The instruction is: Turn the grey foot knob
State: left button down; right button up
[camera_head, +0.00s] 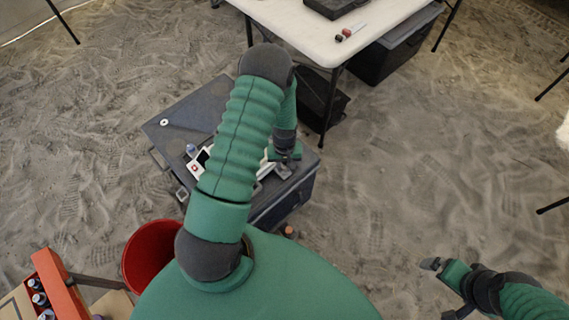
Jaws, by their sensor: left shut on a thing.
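A pale device (267,167) lies on top of a dark grey case and is largely covered by my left arm. My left gripper (284,168) is at its right end, near the case's right edge, and is shut on a small grey part there, which I take as the grey foot knob. The knob is mostly hidden by the fingers, so its turn cannot be seen. My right gripper (441,286) is low at the right, over bare ground, with its fingers spread and nothing between them.
The dark case (180,125) also bears a white box with a red mark (196,168), a small bottle (191,150) and a white ring (164,122). A red bucket (135,255) stands at lower left. A white table (300,30) stands behind. Sandy ground at right is clear.

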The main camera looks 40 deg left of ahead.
aim_at(284, 168)
pick_arm(q)
jog(key=n+p, duration=0.1)
jog(key=n, duration=0.4)
jog(key=shift+p, duration=0.4)
jog(key=shift+n, duration=0.3)
jog(key=c, duration=1.3)
grip_release()
jog(key=shift+f, duration=0.1)
jog(key=shift+o, duration=0.2)
notch_tip(284, 168, up, 17)
jog(key=p, duration=0.4)
